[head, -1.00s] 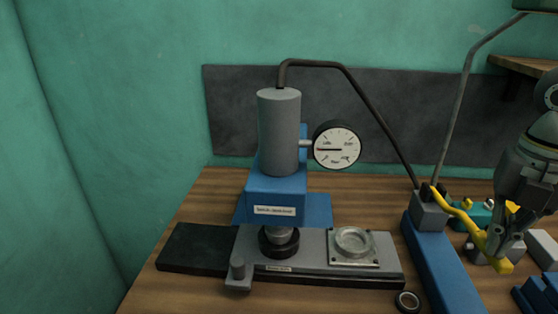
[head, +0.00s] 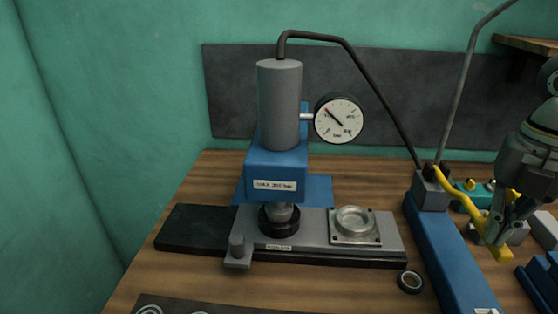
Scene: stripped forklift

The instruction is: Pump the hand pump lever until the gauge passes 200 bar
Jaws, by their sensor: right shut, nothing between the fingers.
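The hand pump (head: 432,192) is a grey block on a long blue base at the right. Its yellow lever (head: 466,206) slopes down to the right from the block. My right gripper (head: 496,236) is at the lever's lower end, its fingers closed with nothing between them. They overlap the lever in the picture; I cannot tell if they touch it. The round white gauge (head: 338,120) is on the right of the grey press cylinder (head: 279,105). Its needle points to the upper left; the numbers are too small to read surely. My left gripper is out of view.
A hose (head: 363,82) runs from the cylinder top to the pump. The blue press (head: 276,170) stands over a grey slide plate (head: 316,228) with a round metal part (head: 355,222). A dark ring (head: 410,281) lies on the wooden bench. Blue blocks are at the right edge.

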